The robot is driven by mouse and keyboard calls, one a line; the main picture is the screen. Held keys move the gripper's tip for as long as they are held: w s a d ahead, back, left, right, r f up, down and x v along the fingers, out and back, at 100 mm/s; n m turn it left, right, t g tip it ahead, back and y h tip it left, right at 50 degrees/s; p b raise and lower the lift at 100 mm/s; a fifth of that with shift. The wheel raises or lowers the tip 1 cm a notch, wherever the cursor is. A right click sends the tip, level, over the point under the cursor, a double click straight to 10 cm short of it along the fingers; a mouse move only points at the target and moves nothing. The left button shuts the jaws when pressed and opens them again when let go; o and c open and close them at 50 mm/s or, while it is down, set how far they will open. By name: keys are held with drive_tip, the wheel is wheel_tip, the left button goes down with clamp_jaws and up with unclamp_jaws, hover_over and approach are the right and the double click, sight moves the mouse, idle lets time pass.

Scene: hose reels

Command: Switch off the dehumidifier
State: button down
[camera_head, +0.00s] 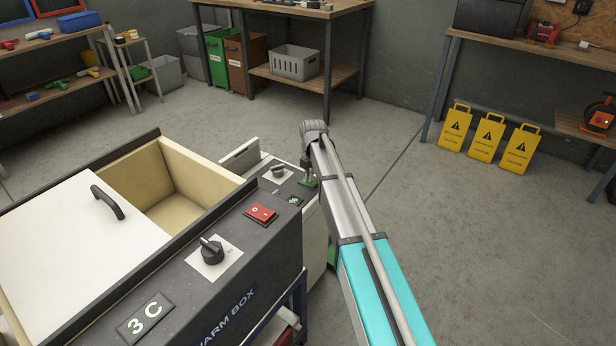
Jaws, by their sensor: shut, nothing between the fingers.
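The likely dehumidifier is a pale unit (317,225) with a dark top panel, just behind the warm box. Its panel carries a dark knob on a white plate (279,171) and a small green control (295,200); whether it is on or off is too small to tell. My gripper (307,181) points down over the right end of that panel, close to a small green part. It is shut and empty. My arm comes in from the lower right and hides part of the unit's right side. Whether the fingertips touch the panel I cannot tell.
The warm box (252,258) stands in front, with a red rocker switch (261,213), a black knob (211,248) and a partly open white lid (70,240). Yellow caution signs (486,137) stand at the right. The floor between is clear. Workbenches line the back.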

drive_tip(key=shift+r, duration=0.15)
wheel_tip(320, 180, up, 14)
drive_tip(key=w+a+p, duration=0.1)
drive_tip(key=p, duration=1.2)
drive_tip(key=shift+f+p, duration=0.2)
drive_tip(key=shift+p, duration=0.2)
drive_tip(key=shift+a, duration=0.1)
drive_tip(key=s+d+m, duration=0.4)
drive_tip(key=s+m, duration=0.5)
drive_tip(key=s, duration=0.1)
drive_tip(key=s+d+m, duration=0.3)
drive_tip(key=s+m, duration=0.7)
drive_tip(key=s, duration=0.1)
drive_tip(key=s+d+m, duration=0.4)
drive_tip(key=s+m, duration=0.5)
drive_tip(key=s, duration=0.1)
wheel_tip(320, 180, up, 16)
drive_tip(key=p, duration=1.5)
drive_tip(key=shift+f+g+h+p, duration=0.15)
drive_tip(key=shift+g+h+p, duration=0.15)
drive_tip(key=shift+p, duration=0.1)
drive_tip(key=shift+a, duration=0.1)
